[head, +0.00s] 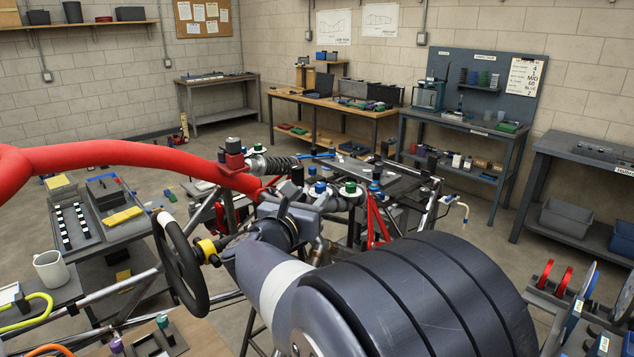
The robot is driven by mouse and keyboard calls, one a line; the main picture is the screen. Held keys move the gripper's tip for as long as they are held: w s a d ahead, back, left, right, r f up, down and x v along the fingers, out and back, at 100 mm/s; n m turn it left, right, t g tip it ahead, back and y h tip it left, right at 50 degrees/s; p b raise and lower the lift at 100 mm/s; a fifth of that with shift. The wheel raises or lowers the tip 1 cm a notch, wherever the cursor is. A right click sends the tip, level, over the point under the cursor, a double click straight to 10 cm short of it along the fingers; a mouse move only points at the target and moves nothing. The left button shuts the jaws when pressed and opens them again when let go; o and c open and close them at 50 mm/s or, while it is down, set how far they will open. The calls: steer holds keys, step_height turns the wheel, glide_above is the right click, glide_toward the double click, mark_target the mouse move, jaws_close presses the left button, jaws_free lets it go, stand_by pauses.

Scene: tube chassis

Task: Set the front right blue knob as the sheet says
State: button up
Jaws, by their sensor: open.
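Several small knobs stand in a cluster at the middle of the tube chassis (440,192). One blue knob (320,187) sits on a white ring beside a green-capped one (350,187). Another dark blue knob (375,186) stands to their right. I cannot tell which is the front right one, and no knob's setting is readable. The sheet (525,77) hangs on the grey pegboard and seems to read 4, 1, MID, 60, BLUE, 2. My gripper (289,208) is open and appears just left of and nearer than the knobs; its fingertips are hard to make out.
A thick red tube (110,155) crosses the left side, with a coil shock (275,164) at its end. A black steering wheel (180,262) stands left of my arm. A grey cart (133,232) with parts is at left. Benches line the back wall, with open floor before them.

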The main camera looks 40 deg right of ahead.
mark_target(319, 188)
steer(key=p+x, duration=0.1)
steer(key=x, duration=0.5)
steer(key=shift+d, duration=0.15)
steer(key=shift+c, duration=0.5)
jaws_close()
